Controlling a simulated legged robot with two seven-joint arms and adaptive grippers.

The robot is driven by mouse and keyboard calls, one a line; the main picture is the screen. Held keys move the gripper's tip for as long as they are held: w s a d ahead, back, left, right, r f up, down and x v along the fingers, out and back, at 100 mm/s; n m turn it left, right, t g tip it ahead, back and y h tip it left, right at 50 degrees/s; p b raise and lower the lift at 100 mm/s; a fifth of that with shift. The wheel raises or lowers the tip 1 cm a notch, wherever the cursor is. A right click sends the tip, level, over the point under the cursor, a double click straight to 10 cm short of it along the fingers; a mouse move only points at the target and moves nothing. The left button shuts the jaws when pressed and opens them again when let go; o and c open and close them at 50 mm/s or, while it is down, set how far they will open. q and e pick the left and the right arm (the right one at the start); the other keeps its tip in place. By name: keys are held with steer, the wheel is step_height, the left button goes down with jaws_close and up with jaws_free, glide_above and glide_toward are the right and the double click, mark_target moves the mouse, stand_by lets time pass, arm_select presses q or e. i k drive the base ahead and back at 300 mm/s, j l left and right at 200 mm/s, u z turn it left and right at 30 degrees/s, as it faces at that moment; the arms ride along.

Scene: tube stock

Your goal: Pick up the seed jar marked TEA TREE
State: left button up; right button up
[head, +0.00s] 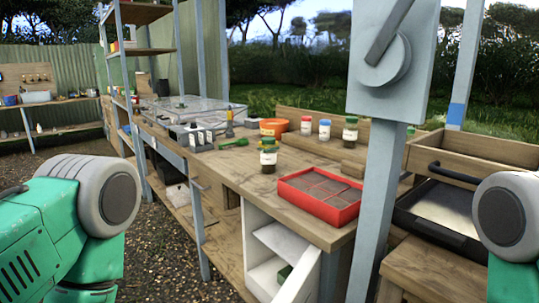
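A brown-filled seed jar (268,159) with a dark green lid stands upright on the wooden bench, just behind the left end of a red tray. Further back stand a jar with a red lid (306,126), a jar with a blue lid (324,130) and another dark jar with a green lid (350,132). All carry pale labels, too small to read, so I cannot tell which is TEA TREE. Parts of my green arms show at the left and right edges. Neither gripper is in view, and no jar is seen held.
The red tray (330,224) of dark soil sits at the bench's front edge. A grey post with a box (393,55) stands in front of the bench's right part. An orange pot (274,122) and a green scoop (234,143) lie left of the back jars.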

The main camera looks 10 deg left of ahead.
mark_target(268, 153)
steer(key=i+j+z, duration=0.15)
steer(key=j+z, duration=0.3)
steer(key=j, duration=0.15)
steer(key=i+j+z, duration=0.1)
steer(key=j+z, duration=0.3)
steer(key=j, duration=0.2)
steer(key=j+z, duration=0.45)
steer(key=j, duration=0.2)
steer(key=k+j+z, duration=0.15)
steer(key=j+z, duration=0.3)
steer(key=j, duration=0.15)
